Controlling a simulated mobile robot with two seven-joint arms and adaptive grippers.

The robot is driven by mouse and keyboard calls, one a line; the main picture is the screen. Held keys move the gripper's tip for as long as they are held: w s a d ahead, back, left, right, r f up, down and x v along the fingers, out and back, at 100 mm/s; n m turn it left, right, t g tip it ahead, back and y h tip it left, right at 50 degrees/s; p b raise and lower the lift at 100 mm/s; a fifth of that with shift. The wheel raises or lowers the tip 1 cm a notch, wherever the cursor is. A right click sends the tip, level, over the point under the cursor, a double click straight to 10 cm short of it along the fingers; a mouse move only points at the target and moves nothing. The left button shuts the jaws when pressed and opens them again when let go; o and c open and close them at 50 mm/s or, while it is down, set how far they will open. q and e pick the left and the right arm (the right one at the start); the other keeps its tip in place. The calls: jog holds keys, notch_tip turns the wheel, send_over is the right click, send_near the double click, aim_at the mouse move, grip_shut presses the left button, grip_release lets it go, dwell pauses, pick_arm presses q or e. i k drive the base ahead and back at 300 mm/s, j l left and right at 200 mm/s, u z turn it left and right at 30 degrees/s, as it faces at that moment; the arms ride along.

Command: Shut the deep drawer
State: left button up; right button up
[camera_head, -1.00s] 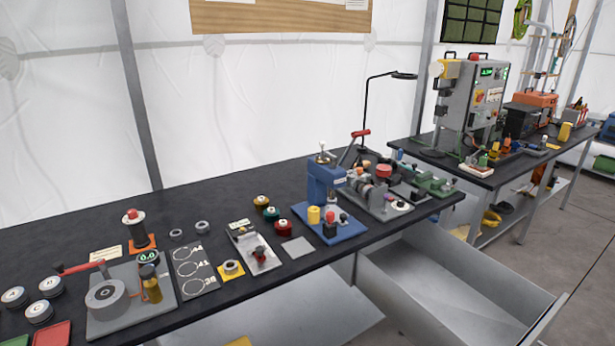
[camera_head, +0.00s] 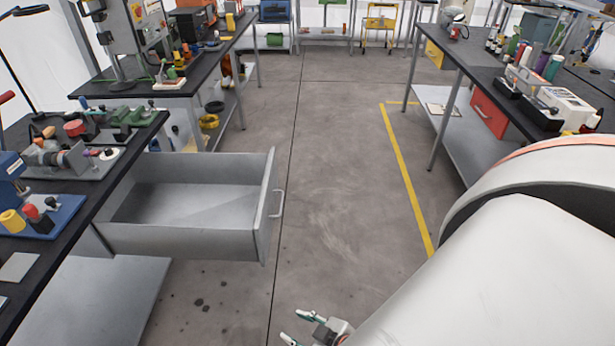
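The deep drawer (camera_head: 190,215) is a grey metal box pulled far out from under the black workbench on the left. It looks empty inside. Its front panel (camera_head: 266,208) faces right and carries a pale bar handle (camera_head: 280,203). My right gripper (camera_head: 296,326) shows at the bottom edge, below and a little right of the handle in the picture, apart from the drawer. Its two fingertips are spread with nothing between them. My large white arm fills the lower right and hides part of the floor. My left gripper is out of view.
The left workbench (camera_head: 75,190) holds tools and small parts, with a grey lower shelf (camera_head: 100,300) beneath. A second bench (camera_head: 165,75) stands behind it. Another bench (camera_head: 455,50) stands at right. The concrete floor (camera_head: 340,190) between is clear, with a yellow line (camera_head: 405,180).

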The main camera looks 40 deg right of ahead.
aim_at(214, 206)
jog(key=z, duration=0.9)
jog(key=j+u, duration=0.3)
jog(key=j, duration=0.15)
jog(key=j+u, duration=0.25)
jog(key=j, duration=0.15)
